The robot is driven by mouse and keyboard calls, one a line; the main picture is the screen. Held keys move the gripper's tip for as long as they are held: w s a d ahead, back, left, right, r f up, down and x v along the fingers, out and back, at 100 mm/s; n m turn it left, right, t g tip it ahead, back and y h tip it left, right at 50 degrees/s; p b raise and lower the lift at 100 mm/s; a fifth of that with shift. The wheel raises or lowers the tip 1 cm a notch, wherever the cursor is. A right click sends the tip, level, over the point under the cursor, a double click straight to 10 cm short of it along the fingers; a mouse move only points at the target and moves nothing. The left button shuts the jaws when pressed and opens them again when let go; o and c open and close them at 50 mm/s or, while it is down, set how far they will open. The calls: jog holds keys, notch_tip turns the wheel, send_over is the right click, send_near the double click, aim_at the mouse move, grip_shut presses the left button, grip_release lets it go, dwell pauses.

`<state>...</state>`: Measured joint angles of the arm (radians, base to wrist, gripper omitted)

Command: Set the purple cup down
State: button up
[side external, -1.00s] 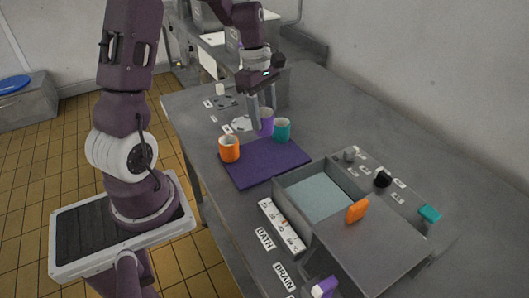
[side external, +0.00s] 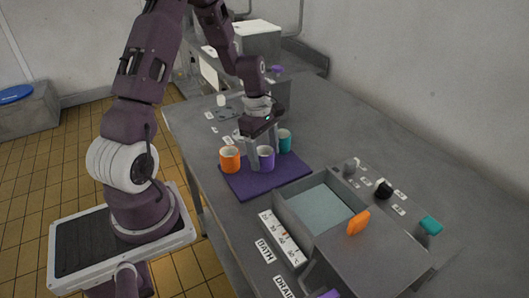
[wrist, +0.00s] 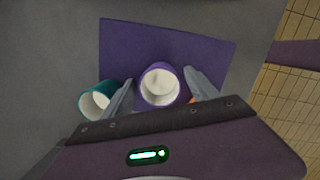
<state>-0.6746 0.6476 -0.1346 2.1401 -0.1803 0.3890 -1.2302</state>
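The purple cup (side external: 265,160) is upright over the dark purple mat (side external: 270,182), between the orange cup (side external: 230,160) and the teal cup (side external: 285,142). Whether its base touches the mat is unclear. My gripper (side external: 264,147) points down with a finger on each side of the purple cup and appears shut on it. In the wrist view, the white inside of the purple cup (wrist: 160,86) shows between the fingers (wrist: 158,78). The teal cup (wrist: 97,102) is just outside the left finger. Only an orange sliver shows by the right finger.
A grey open basin (side external: 322,208) with a pale blue inside is right of the mat, with an orange handle (side external: 358,222) beside it. Knobs, one black (side external: 383,188), line the counter behind. The mat's front part is clear.

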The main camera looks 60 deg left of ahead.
notch_tip(320, 180, up, 12)
jog(key=a, duration=0.2)
jog(key=s+d+r+m+t+y, duration=0.2)
jog(key=s+d+r+m, duration=0.5)
jog(key=d+r+m, duration=0.35)
jog(key=s+d+m+t, duration=0.2)
jog(key=s+d+m, duration=0.5)
jog(key=s+m, duration=0.4)
jog(key=shift+d+r+m+t, duration=0.3)
jog(key=shift+d+m+t, duration=0.1)
jog(key=shift+m, duration=0.15)
